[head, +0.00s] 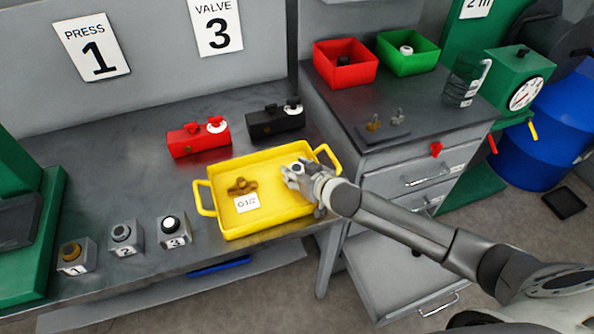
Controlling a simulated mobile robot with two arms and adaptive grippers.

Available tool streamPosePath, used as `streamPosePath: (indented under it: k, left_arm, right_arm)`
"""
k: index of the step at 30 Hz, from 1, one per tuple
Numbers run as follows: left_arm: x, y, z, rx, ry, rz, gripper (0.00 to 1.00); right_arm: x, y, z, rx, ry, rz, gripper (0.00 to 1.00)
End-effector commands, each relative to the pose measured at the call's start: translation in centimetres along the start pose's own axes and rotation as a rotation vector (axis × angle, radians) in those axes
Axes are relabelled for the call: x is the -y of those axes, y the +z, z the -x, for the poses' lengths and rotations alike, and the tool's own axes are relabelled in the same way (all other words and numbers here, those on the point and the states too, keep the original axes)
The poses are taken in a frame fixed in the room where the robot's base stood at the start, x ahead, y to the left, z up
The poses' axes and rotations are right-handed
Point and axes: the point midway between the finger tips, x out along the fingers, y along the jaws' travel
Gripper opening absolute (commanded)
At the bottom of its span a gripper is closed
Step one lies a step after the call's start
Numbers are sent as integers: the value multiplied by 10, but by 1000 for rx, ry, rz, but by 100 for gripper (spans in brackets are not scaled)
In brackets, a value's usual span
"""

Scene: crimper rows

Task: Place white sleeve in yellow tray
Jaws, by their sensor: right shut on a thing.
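The yellow tray (228,229) lies on the grey bench near its front right edge. It holds a brass fitting (242,186) and a white label card reading G1/2 (247,202). My right gripper (293,174) is over the right part of the tray, with its arm coming in from the lower right. It is shut on a small whitish piece with a dark opening, which looks like the white sleeve (298,168). The fingers hide much of it, and I cannot tell whether it touches the tray floor. My left gripper is not in view.
Numbered blocks (124,236) stand left of the tray. A red block (199,137) and a black block (276,121) stand behind it. On the right cabinet are a red bin (345,74), a green bin (428,65) holding a white piece, and a clear jug (463,83).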

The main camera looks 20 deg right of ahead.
Motion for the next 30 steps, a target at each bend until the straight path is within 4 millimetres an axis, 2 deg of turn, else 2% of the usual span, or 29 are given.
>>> streamPosePath:
  k: [12,13,18,30]
  left_arm:
    - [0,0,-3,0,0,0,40]
    - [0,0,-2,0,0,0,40]
    - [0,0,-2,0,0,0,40]
    - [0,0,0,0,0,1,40]
  right_arm:
    - [0,6,-3,0,0,-1,17]
    - [0,5,-3,0,1,-1,43]
    - [0,5,-2,0,0,-1,62]
    - [0,1,1,0,-1,0,62]
